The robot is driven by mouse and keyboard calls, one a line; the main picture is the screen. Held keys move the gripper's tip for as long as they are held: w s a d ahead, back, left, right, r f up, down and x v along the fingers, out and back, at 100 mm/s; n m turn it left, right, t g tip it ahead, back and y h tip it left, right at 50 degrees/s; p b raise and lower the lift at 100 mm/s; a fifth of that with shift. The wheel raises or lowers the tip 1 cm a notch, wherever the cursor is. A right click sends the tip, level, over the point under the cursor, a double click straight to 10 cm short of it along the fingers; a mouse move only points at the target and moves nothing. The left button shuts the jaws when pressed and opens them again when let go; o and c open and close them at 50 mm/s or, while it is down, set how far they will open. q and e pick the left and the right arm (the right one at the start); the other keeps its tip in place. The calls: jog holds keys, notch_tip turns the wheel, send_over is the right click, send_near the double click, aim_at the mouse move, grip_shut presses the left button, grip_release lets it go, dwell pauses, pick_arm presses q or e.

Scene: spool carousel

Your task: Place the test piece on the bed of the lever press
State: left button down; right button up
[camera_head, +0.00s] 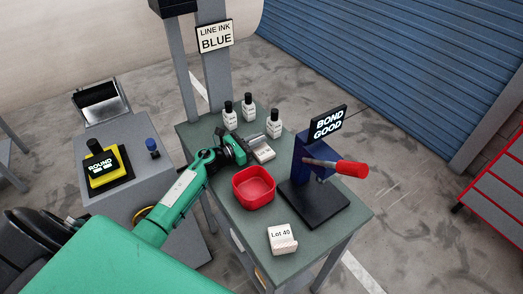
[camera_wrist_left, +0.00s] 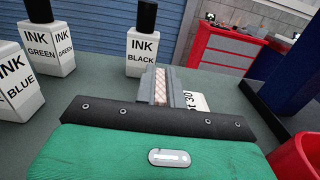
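A small white piece (camera_head: 264,154) lies on the green-grey table beside the red tray. Its partly hidden label, ending in "30", shows in the left wrist view (camera_wrist_left: 197,102). My left gripper (camera_head: 252,143) is right at this piece. In the left wrist view a pinkish hatched strip (camera_wrist_left: 160,87) shows between the grey fingers; whether they are closed on it I cannot tell. A second white piece marked "Lot 40" (camera_head: 281,234) lies at the near table edge. The lever press (camera_head: 304,158) has a blue body, red handle and black bed (camera_head: 318,208); the bed looks empty. My right gripper is not in view.
Several ink bottles (camera_head: 248,108) stand at the back. A grey stand (camera_head: 130,135) with a "ROUND" device is at left.

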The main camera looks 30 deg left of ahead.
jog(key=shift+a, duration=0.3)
pick_arm(q)
jog(key=shift+r, duration=0.1)
